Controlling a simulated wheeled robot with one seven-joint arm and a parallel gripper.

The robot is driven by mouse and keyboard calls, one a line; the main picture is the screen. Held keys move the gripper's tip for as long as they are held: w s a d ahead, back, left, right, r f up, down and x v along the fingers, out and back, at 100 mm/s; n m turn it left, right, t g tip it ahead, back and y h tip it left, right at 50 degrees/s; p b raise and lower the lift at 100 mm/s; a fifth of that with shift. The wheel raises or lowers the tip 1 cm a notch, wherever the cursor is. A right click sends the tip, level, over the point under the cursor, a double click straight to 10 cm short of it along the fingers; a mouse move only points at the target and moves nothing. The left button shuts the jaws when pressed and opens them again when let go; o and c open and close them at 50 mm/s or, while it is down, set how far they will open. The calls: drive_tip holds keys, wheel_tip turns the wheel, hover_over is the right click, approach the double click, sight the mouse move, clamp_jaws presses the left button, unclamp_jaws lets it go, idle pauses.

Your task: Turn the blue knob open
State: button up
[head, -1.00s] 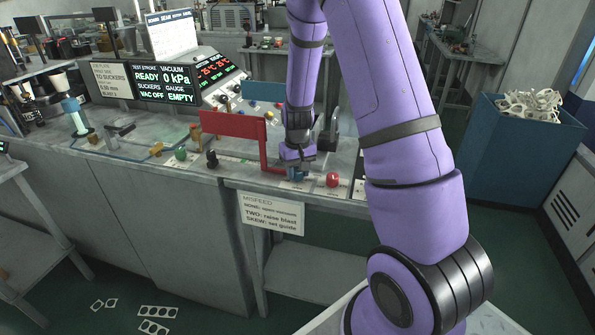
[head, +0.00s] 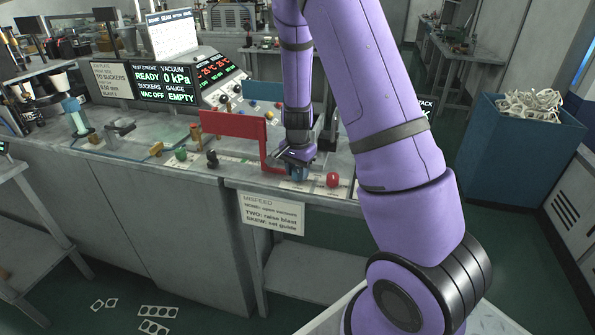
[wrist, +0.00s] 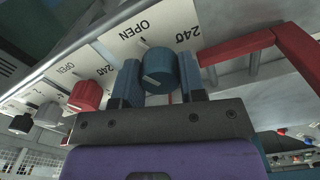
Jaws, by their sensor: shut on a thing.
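The blue knob (wrist: 160,66) sits between the two fingers of my gripper (wrist: 160,80) in the wrist view, one finger on each side. A pale mark shows on the knob's face. The white plate (wrist: 122,44) beside it reads OPEN and 240, upside down in this view. In the head view my gripper (head: 296,158) points down over the knob (head: 297,174) at the bench's front edge. The fingers partly hide the knob there, and its exact angle is unclear.
A red knob (head: 333,180) stands close to the right, also seen in the wrist view (wrist: 86,96). A red bracket (head: 236,127) rises just left of my gripper. Black (head: 212,158) and green (head: 181,155) knobs lie further left.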

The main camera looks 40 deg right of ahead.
sight(297, 169)
drive_tip(key=shift+m, duration=1)
drive_tip(key=o, duration=0.9)
wheel_tip(297, 169, up, 11)
drive_tip(key=shift+f, duration=0.1)
